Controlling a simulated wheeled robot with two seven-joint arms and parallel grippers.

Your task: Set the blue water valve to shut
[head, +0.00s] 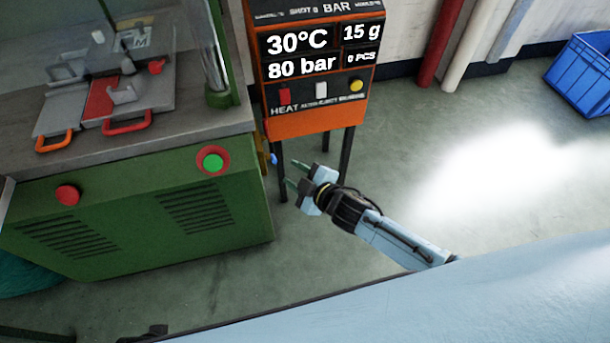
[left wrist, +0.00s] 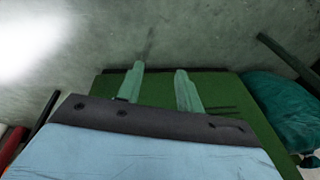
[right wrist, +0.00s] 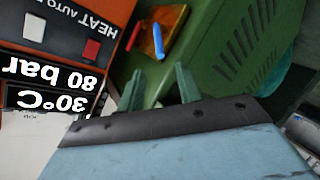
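The blue water valve (head: 273,158) is a small blue handle on the right side of the green machine, beside the orange control cabinet. In the right wrist view the blue handle (right wrist: 158,41) stands out from an orange-yellow plate (right wrist: 168,22) on the green side. My right gripper (head: 293,174) is open and empty, its fingers pointing toward the valve, a little to its right. In the right wrist view its green fingertips (right wrist: 160,82) are apart below the handle, not touching it. My left gripper (left wrist: 160,72) is open and empty, above the floor and green machine.
The green machine (head: 130,238) carries a mould with orange and red handles (head: 127,122) on its bench. The control cabinet (head: 318,122) on thin legs stands close behind the valve. A blue crate (head: 580,78) lies at far right. The floor (head: 480,160) between is clear.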

